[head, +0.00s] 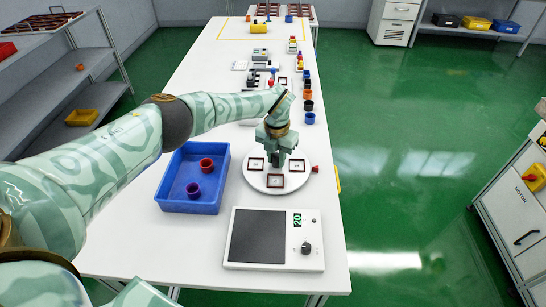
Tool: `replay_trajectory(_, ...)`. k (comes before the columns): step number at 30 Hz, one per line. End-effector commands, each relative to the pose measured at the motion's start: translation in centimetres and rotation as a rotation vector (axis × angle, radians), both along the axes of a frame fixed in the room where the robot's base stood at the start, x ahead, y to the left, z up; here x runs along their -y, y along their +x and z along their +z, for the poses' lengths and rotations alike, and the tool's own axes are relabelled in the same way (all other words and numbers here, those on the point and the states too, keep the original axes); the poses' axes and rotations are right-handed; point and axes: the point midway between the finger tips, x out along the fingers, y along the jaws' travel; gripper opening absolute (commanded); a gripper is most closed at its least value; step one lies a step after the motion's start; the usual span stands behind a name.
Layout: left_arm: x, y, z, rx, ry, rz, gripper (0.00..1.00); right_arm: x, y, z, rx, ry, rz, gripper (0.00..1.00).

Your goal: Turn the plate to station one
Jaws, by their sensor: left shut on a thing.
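The round white plate (268,183) lies on the long white table, with several dark-framed square stations on its top. My left gripper (278,158) points down over the rear middle part of the plate and is shut. The part of the plate between its fingers is hidden by the gripper, and the rear of the plate is partly covered. My right gripper is not in view.
A blue tray (188,207) with a red and a purple pot stands left of the plate. A white device with a dark pad (258,237) and a green display is in front. Several small pots (308,105) line the table's right edge behind the plate.

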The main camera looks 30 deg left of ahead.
Motion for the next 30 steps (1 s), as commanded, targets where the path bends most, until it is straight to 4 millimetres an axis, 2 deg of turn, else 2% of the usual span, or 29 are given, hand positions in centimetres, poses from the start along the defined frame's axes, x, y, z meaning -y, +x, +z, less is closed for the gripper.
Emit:
replay_trajectory(10,-0.1,0.2,0.2,0.006,0.002,0.003,0.0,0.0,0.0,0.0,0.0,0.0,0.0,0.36)
replay_trajectory(11,-0.1,0.2,0.2,0.006,0.002,0.003,0.32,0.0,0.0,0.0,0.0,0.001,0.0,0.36)
replay_trajectory(21,0.0,0.1,0.4,0.003,0.001,0.002,0.33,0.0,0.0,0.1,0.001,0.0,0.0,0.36)
replay_trajectory(26,0.0,0.1,2.9,0.005,0.001,0.002,0.33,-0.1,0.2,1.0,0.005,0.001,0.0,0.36)
replay_trajectory(30,-0.1,0.2,6.7,0.008,0.002,0.001,0.33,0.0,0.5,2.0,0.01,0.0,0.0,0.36)
